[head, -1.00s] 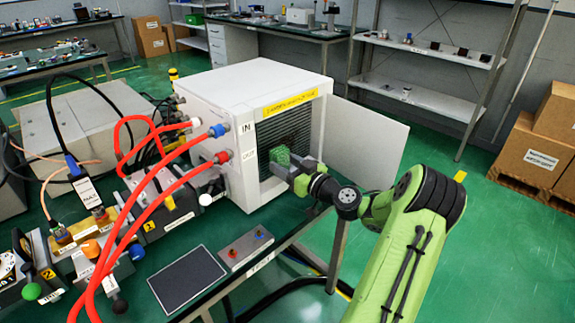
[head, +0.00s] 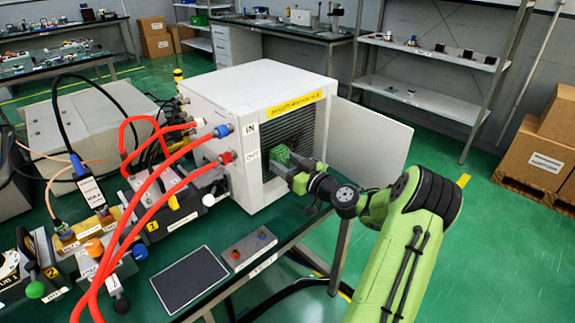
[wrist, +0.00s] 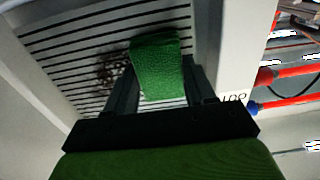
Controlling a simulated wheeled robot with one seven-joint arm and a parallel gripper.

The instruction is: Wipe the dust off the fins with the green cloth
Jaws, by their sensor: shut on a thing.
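The green cloth (wrist: 158,68) is held between the fingers of my gripper (wrist: 163,85), which is shut on it. In the head view the cloth (head: 281,153) shows at the tip of my gripper (head: 290,165), at the open front of the white cabinet (head: 255,85). The fins (wrist: 100,35) are horizontal dark and light slats behind the cloth. A dark patch of dust (wrist: 115,72) lies on them to the left of the cloth in the wrist view. The cloth is in front of the fins; I cannot tell whether it touches them.
The cabinet's door (head: 368,140) stands open to the right of my gripper. Red hoses (head: 150,195) run from the cabinet's left side. A small box with red and blue knobs (head: 248,248) and a dark pad (head: 188,279) lie on the bench in front.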

